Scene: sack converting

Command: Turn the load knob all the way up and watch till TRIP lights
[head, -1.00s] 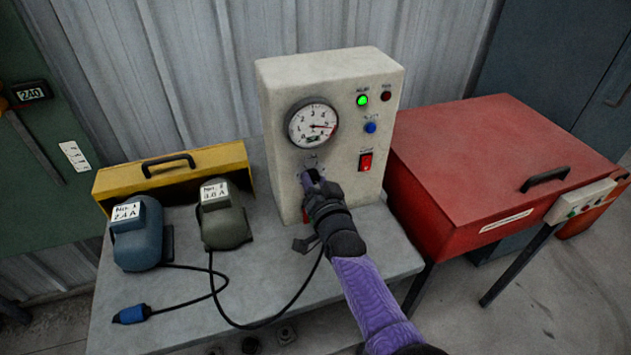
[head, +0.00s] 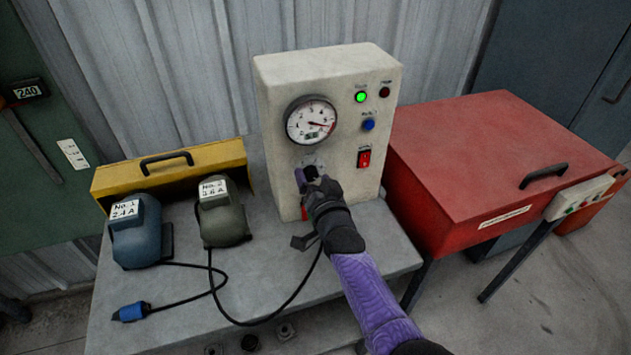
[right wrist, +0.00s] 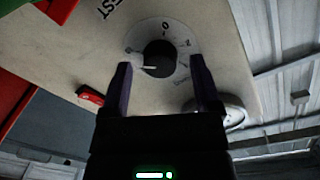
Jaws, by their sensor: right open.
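The cream test box (head: 285,85) stands on the grey bench. The black load knob (right wrist: 160,59) sits on a pale dial on its front, its white pointer toward the left of the right wrist view. My right gripper (right wrist: 161,64) is open, with one finger on each side of the knob; contact is not clear. In the head view my right gripper (head: 311,174) largely covers the knob. The gauge (head: 311,121) has its needle at the right, near the red mark. The green lamp (head: 361,97) is lit. The dark red lamp (head: 384,92) beside it is unlit; its label is too small to read.
A blue button (head: 368,124) and red rocker switch (head: 364,158) are right of the gauge. Blue (head: 136,235) and grey-green (head: 222,215) units, with cables on the bench (head: 185,325), stand left near a yellow case (head: 205,158). A red cabinet (head: 470,175) stands at the right.

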